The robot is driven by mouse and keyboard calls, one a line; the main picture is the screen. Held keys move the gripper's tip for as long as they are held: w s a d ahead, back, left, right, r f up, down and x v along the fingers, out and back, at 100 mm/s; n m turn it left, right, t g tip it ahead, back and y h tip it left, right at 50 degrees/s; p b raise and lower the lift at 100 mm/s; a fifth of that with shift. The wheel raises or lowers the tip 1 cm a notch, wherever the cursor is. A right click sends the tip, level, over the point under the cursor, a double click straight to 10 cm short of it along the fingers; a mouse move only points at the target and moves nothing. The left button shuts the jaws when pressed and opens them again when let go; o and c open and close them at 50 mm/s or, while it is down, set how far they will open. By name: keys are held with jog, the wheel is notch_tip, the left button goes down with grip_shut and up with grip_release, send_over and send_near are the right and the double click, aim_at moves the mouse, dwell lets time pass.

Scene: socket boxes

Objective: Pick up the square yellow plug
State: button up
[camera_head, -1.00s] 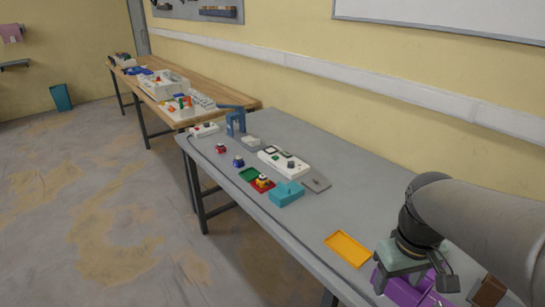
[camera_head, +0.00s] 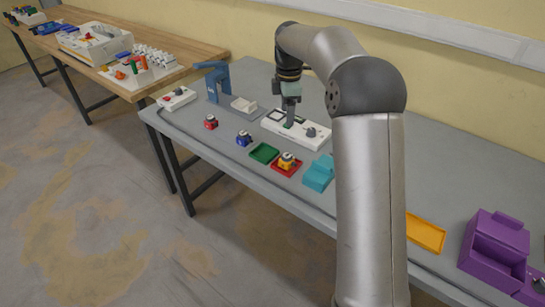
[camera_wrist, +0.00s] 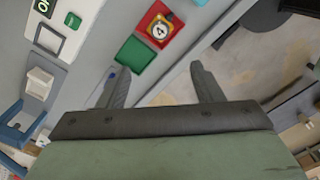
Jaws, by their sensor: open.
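The yellow plug (camera_head: 287,160) sits in a red tray (camera_head: 275,168) near the table's front edge. In the wrist view the yellow plug (camera_wrist: 160,27) shows from above, with a round white top marked 4, at the upper middle. My gripper (camera_head: 289,122) is above the white socket box (camera_head: 315,143), behind and level with the plug's tray in the head view. In the wrist view its two fingers (camera_wrist: 162,86) are spread and empty, and the plug lies beyond their tips, clear of them.
An empty green tray (camera_head: 264,153) is left of the red tray; a teal box (camera_head: 319,173) is right. Blue (camera_head: 244,138) and red (camera_head: 211,122) plugs stand further left. A blue stand (camera_head: 213,82), orange tray (camera_head: 425,233) and purple box (camera_head: 495,245) are also on the table.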

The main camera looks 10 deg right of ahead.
jog(key=p, duration=0.1)
send_over(287, 155)
notch_tip(287, 155, down, 10)
jog(key=shift+f, duration=0.1)
jog(key=shift+w+f+p, duration=0.1)
jog(key=shift+f+p, duration=0.7)
jog(key=shift+f, duration=2.25)
jog(key=c, duration=1.2)
jog(key=shift+o, duration=0.2)
jog(key=shift+r, duration=0.1)
